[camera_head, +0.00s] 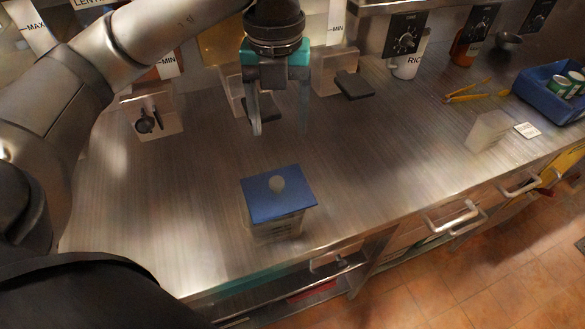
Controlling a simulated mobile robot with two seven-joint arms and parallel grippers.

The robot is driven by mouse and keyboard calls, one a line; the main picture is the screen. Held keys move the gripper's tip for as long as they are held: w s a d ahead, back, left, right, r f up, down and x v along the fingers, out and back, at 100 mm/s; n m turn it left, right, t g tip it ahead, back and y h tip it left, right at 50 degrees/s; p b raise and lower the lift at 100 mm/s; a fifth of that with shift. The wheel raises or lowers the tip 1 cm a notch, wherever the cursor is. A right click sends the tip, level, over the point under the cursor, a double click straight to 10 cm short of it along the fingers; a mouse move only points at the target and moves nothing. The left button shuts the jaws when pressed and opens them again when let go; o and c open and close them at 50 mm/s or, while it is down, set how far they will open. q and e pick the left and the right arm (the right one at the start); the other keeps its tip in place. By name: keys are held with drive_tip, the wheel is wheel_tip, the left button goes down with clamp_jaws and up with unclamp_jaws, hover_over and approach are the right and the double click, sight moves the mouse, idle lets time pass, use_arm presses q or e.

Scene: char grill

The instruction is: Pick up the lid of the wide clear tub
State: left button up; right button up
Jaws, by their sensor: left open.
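The wide clear tub (275,226) stands on the steel counter near its front edge. My left gripper (279,132) hangs above the counter behind the tub, fingers pointing down. It is open and empty, apart from the lid. My right gripper is not in view.
Dispensers with dark parts (354,85) line the back of the counter. At right are yellow tongs (474,94), a clear block-like container (487,131), a white card (527,130) and a blue bin (541,98) with cans. The counter around the tub is clear.

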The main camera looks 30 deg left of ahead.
use_arm(q)
hover_over(277, 181)
drive_tip(key=f, duration=0.5)
drive_tip(key=shift+d+f+b, duration=0.2)
drive_tip(key=shift+f+b, duration=0.15)
drive_tip(key=shift+f, duration=0.05)
wheel_tip(277, 181, down, 3)
drive_tip(key=shift+r, duration=0.1)
drive_tip(key=shift+f, duration=0.9)
drive_tip(key=f, duration=0.3)
drive_tip(key=shift+a+f, duration=0.25)
drive_tip(key=shift+f, duration=0.5)
clamp_jaws()
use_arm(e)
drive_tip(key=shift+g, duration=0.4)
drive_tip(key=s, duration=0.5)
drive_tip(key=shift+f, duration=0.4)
